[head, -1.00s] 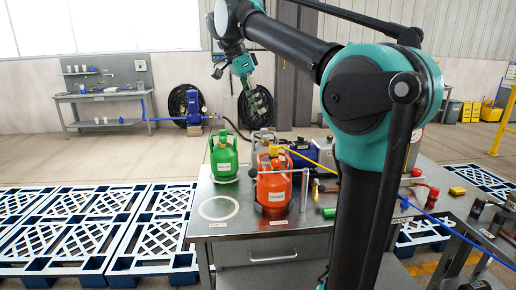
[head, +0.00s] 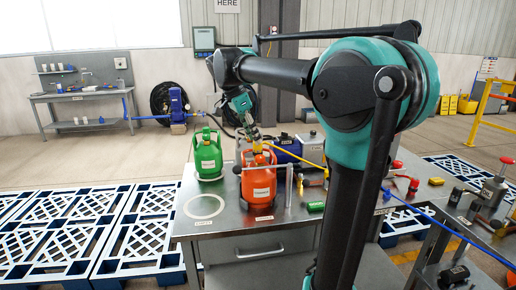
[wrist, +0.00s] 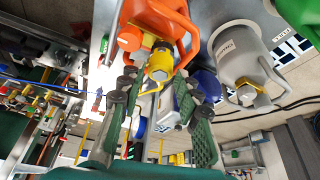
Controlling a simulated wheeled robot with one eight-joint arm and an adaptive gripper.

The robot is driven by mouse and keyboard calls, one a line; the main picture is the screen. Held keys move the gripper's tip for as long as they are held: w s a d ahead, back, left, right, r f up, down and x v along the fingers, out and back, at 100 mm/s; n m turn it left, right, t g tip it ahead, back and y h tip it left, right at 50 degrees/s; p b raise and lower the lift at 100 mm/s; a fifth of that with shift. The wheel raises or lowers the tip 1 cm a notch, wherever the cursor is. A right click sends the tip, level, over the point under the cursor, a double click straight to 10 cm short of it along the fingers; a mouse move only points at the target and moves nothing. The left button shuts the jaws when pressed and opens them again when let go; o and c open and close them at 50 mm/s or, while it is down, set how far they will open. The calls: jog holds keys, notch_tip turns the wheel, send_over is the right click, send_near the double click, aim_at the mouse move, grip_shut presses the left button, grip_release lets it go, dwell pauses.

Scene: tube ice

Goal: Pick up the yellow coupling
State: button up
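The yellow coupling (wrist: 160,63) sits at the top of the orange cylinder (wrist: 150,20), at its valve, in the wrist view. In the head view the yellow coupling (head: 257,146) is a small yellow piece above the orange cylinder (head: 258,183). My gripper (head: 254,136) points down just above it in the head view. In the wrist view my gripper (wrist: 158,88) has its two fingers spread, one to each side below the coupling in the picture.
A green cylinder (head: 208,156) stands left of the orange one on the metal table (head: 225,222). The wrist view shows a grey cylinder (wrist: 240,58) close to the right. A blue pump (head: 300,147) and a yellow hose are behind. An empty white ring lies front left.

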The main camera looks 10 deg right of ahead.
aim_at(260, 148)
jog(key=x, duration=0.4)
jog(key=shift+f, duration=0.1)
jog(key=shift+c, duration=0.2)
grip_shut()
